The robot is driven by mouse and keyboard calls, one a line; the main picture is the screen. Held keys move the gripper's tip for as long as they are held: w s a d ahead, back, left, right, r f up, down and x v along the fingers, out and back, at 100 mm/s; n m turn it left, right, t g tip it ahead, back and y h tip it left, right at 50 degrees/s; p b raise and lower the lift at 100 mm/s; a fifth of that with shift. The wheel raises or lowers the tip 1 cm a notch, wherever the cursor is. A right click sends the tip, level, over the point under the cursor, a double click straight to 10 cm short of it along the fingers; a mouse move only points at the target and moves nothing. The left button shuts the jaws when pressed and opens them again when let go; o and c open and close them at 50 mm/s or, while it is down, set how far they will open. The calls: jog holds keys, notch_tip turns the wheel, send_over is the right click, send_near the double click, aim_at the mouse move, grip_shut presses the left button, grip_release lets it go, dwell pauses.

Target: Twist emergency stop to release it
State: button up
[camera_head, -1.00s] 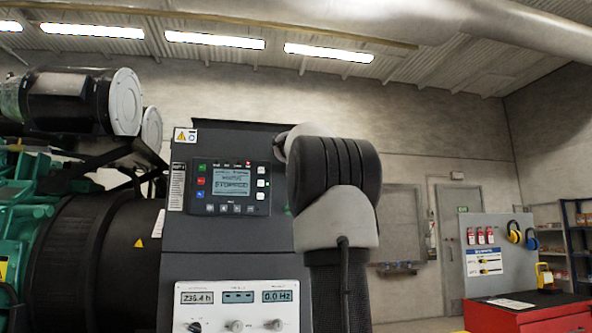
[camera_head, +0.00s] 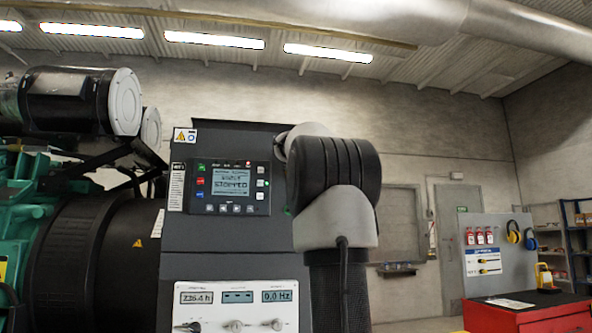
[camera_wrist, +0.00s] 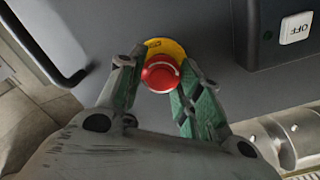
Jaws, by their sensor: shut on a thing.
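The emergency stop (camera_wrist: 160,75) is a round red button on a yellow backing plate (camera_wrist: 166,46), on a dark grey panel in the wrist view. My gripper (camera_wrist: 160,82) has a finger on each side of the red head and is shut on it. In the head view the emergency stop and my fingers are hidden; my arm stands in front of the right side of the genset's control cabinet (camera_head: 225,150). The cabinet's display (camera_head: 232,182) reads STOPPED.
A white OFF switch (camera_wrist: 295,28) sits to the right of the button in the wrist view. Below the display is a white meter panel (camera_head: 235,320) with knobs. A red tool cabinet (camera_head: 520,316) stands at the right.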

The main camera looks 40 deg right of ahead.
jog(key=shift+m, duration=0.4)
jog(key=o, duration=1)
jog(key=shift+o, duration=0.2)
jog(key=v, duration=1.2)
